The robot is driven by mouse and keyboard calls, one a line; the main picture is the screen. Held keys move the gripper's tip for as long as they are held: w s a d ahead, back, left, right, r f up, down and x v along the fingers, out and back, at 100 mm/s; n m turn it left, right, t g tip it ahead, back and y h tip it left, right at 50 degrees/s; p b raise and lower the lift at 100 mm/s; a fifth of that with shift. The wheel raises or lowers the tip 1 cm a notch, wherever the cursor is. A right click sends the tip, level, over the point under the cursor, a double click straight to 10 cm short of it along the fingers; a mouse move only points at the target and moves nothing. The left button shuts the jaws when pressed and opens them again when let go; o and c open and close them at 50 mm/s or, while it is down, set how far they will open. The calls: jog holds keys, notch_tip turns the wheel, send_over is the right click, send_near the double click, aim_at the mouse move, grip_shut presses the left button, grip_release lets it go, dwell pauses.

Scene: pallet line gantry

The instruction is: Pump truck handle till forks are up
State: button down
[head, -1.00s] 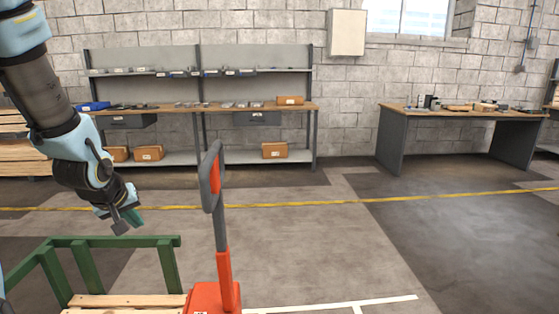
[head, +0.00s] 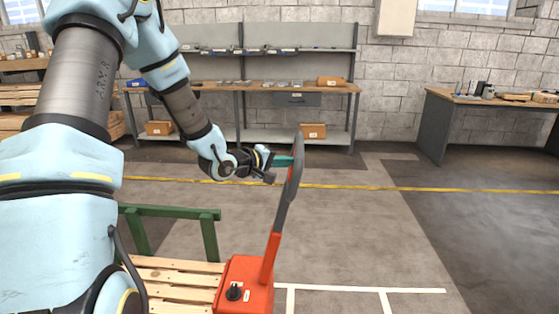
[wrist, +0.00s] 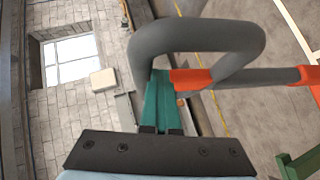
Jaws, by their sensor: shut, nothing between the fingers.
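The orange pallet truck (head: 245,283) stands at the lower middle of the head view. Its handle (head: 272,250) rises with a grey loop on top and leans to the right. My gripper (head: 285,161) is at the loop's left side in the head view, with teal fingers. In the wrist view the shut fingers (wrist: 160,90) reach to the grey loop (wrist: 205,38), beside its orange crosspiece (wrist: 190,79). They hold nothing; I cannot tell whether they touch the loop. The forks are not visible.
Wooden slats (head: 170,275) and a green rail frame (head: 172,212) lie left of the truck. A workbench with shelves (head: 240,87) stands along the back wall, another bench (head: 490,98) at right. The floor right of the truck is clear.

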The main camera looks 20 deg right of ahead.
aim_at(298, 147)
jog(key=shift+t, duration=0.4)
jog(key=w+d+r, duration=0.1)
jog(key=w+d, duration=0.1)
jog(key=d, duration=0.1)
jog(key=w+d+r, duration=0.1)
jog(key=shift+d+r+p, duration=0.2)
jog(key=shift+r+p, duration=0.1)
jog(key=shift+p, duration=0.1)
jog(key=shift+s+d+f+p, duration=0.25)
jog(key=shift+s+d+f, duration=0.1)
jog(key=shift+d+f, duration=0.4)
jog(key=shift+s+d+f+p, duration=0.25)
jog(key=shift+d+f, duration=0.3)
jog(key=shift+d, duration=0.4)
jog(key=shift+s, duration=0.1)
jog(key=s+d+f+b, duration=0.3)
jog(key=d, duration=0.4)
jog(key=s+d+f+m+b, duration=0.1)
jog(key=s+d+f+b, duration=0.2)
jog(key=d, duration=0.4)
jog(key=shift+s+f+y+b, duration=0.35)
jog(key=shift+f+y+b, duration=0.05)
jog(key=shift+b, duration=0.25)
jog(key=shift+d, duration=0.1)
